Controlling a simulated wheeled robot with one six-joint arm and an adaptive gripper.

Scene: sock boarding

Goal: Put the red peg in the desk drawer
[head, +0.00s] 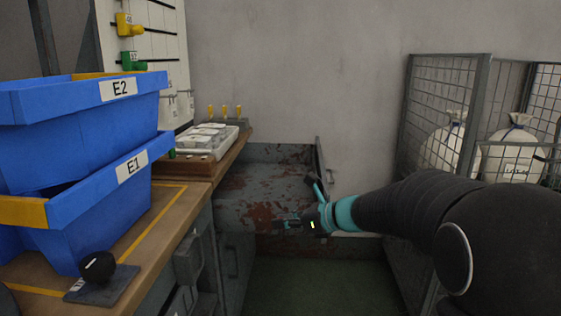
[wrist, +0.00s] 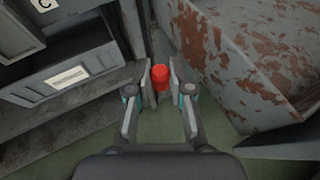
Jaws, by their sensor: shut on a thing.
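My gripper (wrist: 160,80) is shut on the red peg (wrist: 160,74), which stands out between the two fingertips in the wrist view. In the head view my gripper (head: 282,223) is low, right of the desk and in front of a rusty grey metal surface; the peg cannot be made out there. Grey drawer fronts with handles (head: 187,260) show under the desk top. In the wrist view a labelled grey drawer front (wrist: 70,78) lies left of my gripper, below a front marked C (wrist: 42,5). A dark band shows above it; I cannot tell how far it is open.
The rusty metal body (wrist: 275,65) is close on the right in the wrist view. Blue bins E2 (head: 60,110) and E1 (head: 100,210) stand on the desk (head: 165,222). A wire cage (head: 440,90) with white sacks stands at right. Green floor (head: 315,285) is clear below.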

